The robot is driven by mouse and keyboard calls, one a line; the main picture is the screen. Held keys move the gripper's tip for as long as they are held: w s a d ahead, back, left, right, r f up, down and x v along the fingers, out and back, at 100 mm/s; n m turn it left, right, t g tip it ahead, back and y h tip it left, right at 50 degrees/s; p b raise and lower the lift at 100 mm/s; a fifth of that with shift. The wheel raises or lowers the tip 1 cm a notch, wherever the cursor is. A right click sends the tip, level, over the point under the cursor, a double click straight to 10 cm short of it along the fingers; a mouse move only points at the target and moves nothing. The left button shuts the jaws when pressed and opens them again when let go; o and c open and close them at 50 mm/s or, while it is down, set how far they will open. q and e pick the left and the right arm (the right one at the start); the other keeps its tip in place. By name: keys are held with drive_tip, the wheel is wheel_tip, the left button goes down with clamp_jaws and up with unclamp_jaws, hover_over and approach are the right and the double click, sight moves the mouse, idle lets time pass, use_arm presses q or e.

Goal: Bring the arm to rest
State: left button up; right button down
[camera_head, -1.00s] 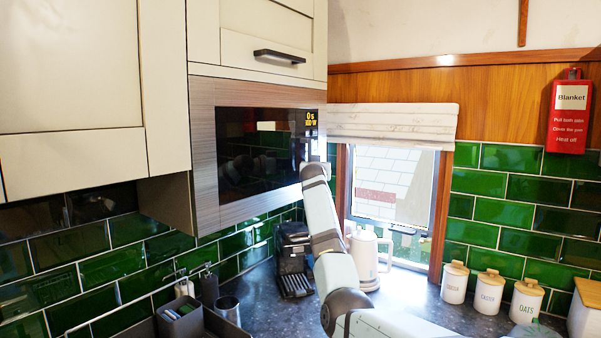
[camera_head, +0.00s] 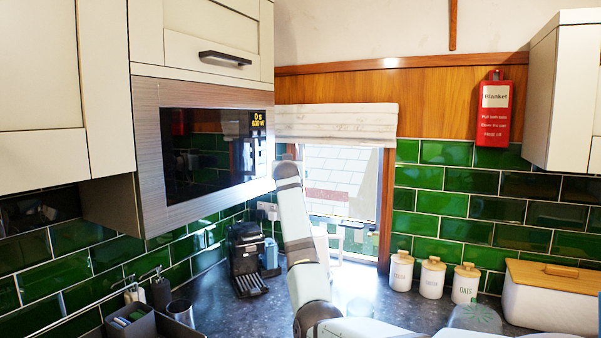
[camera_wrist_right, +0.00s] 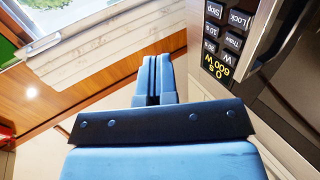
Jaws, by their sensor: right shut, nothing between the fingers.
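My right arm (camera_head: 297,235) rises from the lower right in the head view. Its far end is beside the right edge of the built-in microwave (camera_head: 150,150). The right gripper is hidden behind the arm's end there. In the right wrist view, the right gripper (camera_wrist_right: 158,62) shows two fingers closed together with nothing between them. The microwave's control panel (camera_wrist_right: 222,60), with a yellow display, is close to the right of the fingers in that view. My left gripper is in neither view.
A worktop (camera_head: 235,305) holds a black coffee machine (camera_head: 246,258), a kettle partly behind my arm, white canisters (camera_head: 432,277) and a bread bin (camera_head: 550,300). A wall cabinet (camera_head: 570,90) hangs at right. A window (camera_head: 345,185) with a blind is behind the arm.

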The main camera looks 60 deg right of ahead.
drive_tip(key=s, duration=0.4)
drive_tip(key=s+a+f+n+y, duration=0.1)
drive_tip(key=a+f+n+y, duration=0.25)
drive_tip(key=a+f, duration=1.05)
drive_tip(key=s+a+f+n+y, duration=0.1)
drive_tip(key=a+f+n+y, duration=0.25)
drive_tip(key=a+f, duration=1)
drive_tip(key=s+a+f+n+g+y, duration=0.3)
drive_tip(key=s+a+f, duration=1.1)
drive_tip(key=f, duration=0.2)
drive_tip(key=s+a+f+n+g+y, duration=0.1)
drive_tip(key=s+a+f+g+y, duration=0.1)
drive_tip(key=s+a, duration=0.8)
drive_tip(key=s+a+f+n+g+y, duration=0.25)
drive_tip(key=s+a, duration=0.35)
drive_tip(key=s, duration=0.8)
use_arm(q)
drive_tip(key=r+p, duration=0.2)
drive_tip(key=p, duration=0.1)
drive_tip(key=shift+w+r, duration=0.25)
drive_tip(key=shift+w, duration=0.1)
use_arm(e)
drive_tip(key=w+a+f+t+y, duration=0.3)
drive_tip(key=w+a+f+t, duration=0.3)
drive_tip(key=f, duration=0.3)
drive_tip(key=shift+w+a+t, duration=0.25)
drive_tip(key=shift+w+t, duration=0.1)
drive_tip(key=shift+t, duration=0.5)
